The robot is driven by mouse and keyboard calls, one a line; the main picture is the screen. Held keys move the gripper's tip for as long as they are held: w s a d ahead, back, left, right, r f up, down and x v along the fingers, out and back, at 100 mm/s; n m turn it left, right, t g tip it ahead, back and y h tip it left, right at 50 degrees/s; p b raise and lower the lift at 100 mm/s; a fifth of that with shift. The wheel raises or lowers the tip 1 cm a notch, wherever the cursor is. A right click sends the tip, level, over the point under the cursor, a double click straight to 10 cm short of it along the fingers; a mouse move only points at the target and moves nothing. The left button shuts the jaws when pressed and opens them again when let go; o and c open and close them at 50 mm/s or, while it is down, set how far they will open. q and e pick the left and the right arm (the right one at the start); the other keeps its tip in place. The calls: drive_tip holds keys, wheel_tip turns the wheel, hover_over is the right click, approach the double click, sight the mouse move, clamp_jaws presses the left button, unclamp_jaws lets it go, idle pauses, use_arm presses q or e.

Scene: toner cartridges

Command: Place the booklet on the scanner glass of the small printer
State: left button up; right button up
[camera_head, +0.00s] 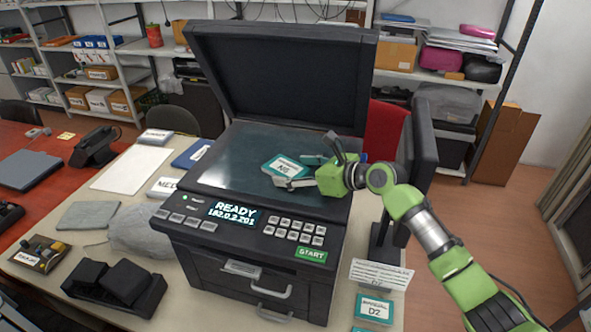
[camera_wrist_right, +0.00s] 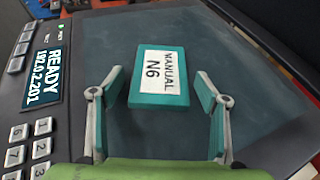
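A teal booklet (camera_head: 284,167) with a white label lies on the scanner glass (camera_head: 245,145) of the small dark printer (camera_head: 250,265), right of the glass's middle. In the right wrist view, the booklet (camera_wrist_right: 158,78) reads "MANUAL N6" and appears flat on the glass (camera_wrist_right: 255,75). My right gripper (camera_head: 299,173) is low over the glass, at the booklet's near right side. In the wrist view, its fingers (camera_wrist_right: 158,92) are spread wider than the booklet, with visible gaps on both sides. The printer lid (camera_head: 280,75) stands open. My left gripper is not in view.
A dark upright monitor (camera_head: 423,150) stands close right of my right gripper. Another teal booklet labelled D2 (camera_head: 375,309) lies at the table's front right. Pouches, a white sheet (camera_head: 131,168) and other booklets crowd the table left of the printer.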

drive_tip(key=shift+r, duration=0.1)
drive_tip(key=b+v, duration=0.2)
drive_tip(key=v, duration=1)
drive_tip(key=shift+w+d+b, duration=0.1)
drive_tip(key=shift+b, duration=0.2)
